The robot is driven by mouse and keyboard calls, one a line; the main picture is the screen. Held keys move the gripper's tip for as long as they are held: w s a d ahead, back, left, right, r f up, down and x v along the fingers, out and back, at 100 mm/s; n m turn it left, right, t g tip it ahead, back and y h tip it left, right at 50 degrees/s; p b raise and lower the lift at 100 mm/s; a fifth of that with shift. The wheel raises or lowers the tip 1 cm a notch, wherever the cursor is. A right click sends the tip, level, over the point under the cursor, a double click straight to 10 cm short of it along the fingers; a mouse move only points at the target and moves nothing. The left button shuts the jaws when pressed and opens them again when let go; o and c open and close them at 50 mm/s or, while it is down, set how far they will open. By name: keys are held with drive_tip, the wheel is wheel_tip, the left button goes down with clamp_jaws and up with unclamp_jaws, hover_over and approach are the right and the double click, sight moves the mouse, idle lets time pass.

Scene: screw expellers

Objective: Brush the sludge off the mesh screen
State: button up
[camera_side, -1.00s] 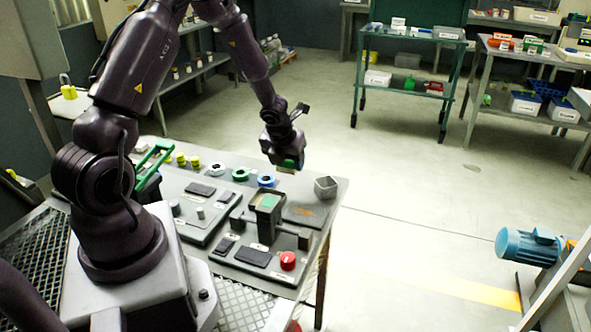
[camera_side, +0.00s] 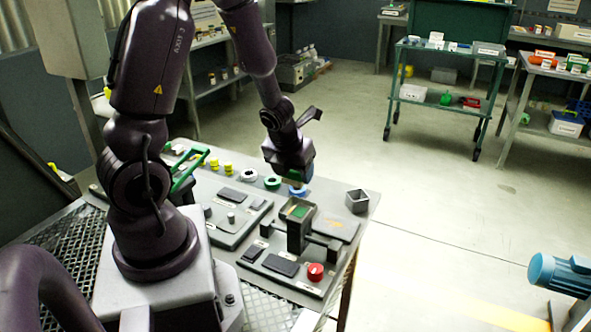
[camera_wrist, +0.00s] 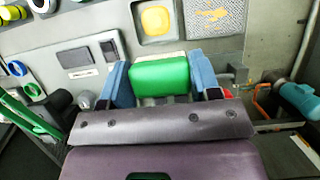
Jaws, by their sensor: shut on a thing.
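My gripper (camera_side: 294,176) is shut on a green block (camera_wrist: 160,74), apparently the brush, held between its blue fingers in the wrist view. Any bristles are hidden from the wrist camera. The mesh screen (camera_wrist: 212,14) is a grey textured square with a yellow-orange streak of sludge (camera_wrist: 212,15) on it. It lies ahead and a little right of the green block in the wrist view. In the side view the screen (camera_side: 338,229) is a flat grey plate right of the dark hopper, and the gripper is up and left of it, apart from it.
The dark hopper (camera_side: 308,232) stands up from the panel beside the screen. A grey square cup (camera_side: 357,201) stands at the table's right edge. A red button (camera_side: 315,272) is at the front.

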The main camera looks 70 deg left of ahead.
drive_tip(key=w, duration=0.1)
drive_tip(key=w+d+f, duration=0.1)
drive_tip(key=w+f, duration=0.1)
drive_tip(key=shift+w+d+f, duration=0.1)
drive_tip(key=shift+d, duration=0.25)
drive_tip(key=shift+c, duration=0.3)
drive_tip(key=n+g, duration=0.7)
drive_tip(key=n, duration=1.1)
hover_over(345, 228)
drive_tip(key=d, duration=0.1)
drive_tip(key=f, duration=0.2)
drive_tip(key=shift+t, duration=0.3)
drive_tip(key=shift+w+f, duration=0.25)
drive_tip(key=shift+f, duration=1.4)
drive_tip(key=shift+w+f, duration=0.2)
drive_tip(key=shift+f, duration=1.45)
drive_tip(key=shift+s+a+f, duration=0.35)
drive_tip(key=shift+a+f, duration=0.05)
drive_tip(key=shift+f, duration=0.25)
drive_tip(key=shift+c, duration=0.3)
drive_tip(key=shift+s+a, duration=2.1)
drive_tip(key=shift+s, duration=0.05)
drive_tip(key=shift+w+d, duration=2.45)
drive_tip(key=shift+w+d+r, duration=0.1)
drive_tip(key=shift+r, duration=0.05)
wheel_tip(345, 228, up, 8)
